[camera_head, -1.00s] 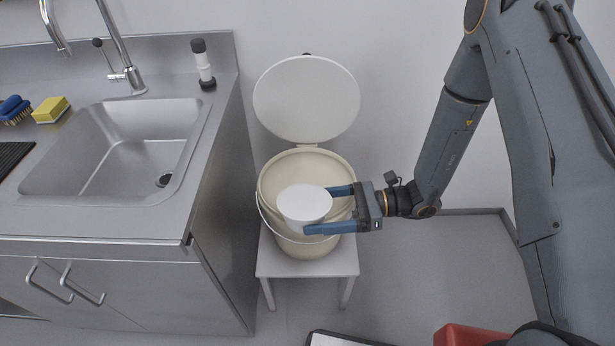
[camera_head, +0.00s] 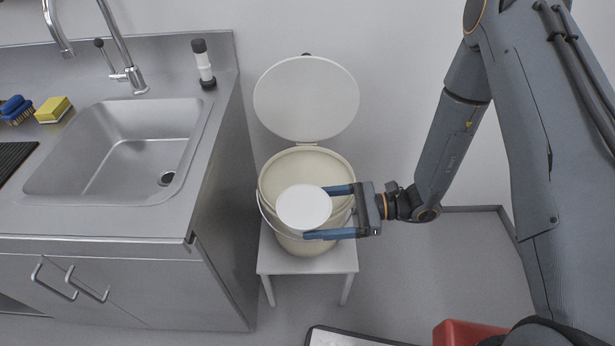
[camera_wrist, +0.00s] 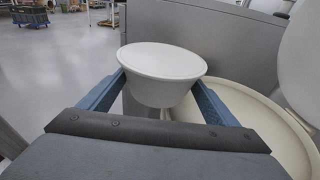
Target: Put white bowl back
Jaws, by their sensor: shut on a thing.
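A white bowl (camera_head: 303,208) is held between the two blue fingers of my gripper (camera_head: 315,213), which is shut on it from the right. In the head view the bowl's round top faces the camera and hides most of its side. In the wrist view the bowl (camera_wrist: 162,62) shows a wide, smooth pale top and a body tapering downward, with a finger on each side.
The bucket's round lid (camera_head: 306,98) stands open against the wall. The bucket rests on a white stool (camera_head: 290,268). A steel counter with a sink (camera_head: 130,150) is close on the left. A red object (camera_head: 465,334) lies on the floor at lower right.

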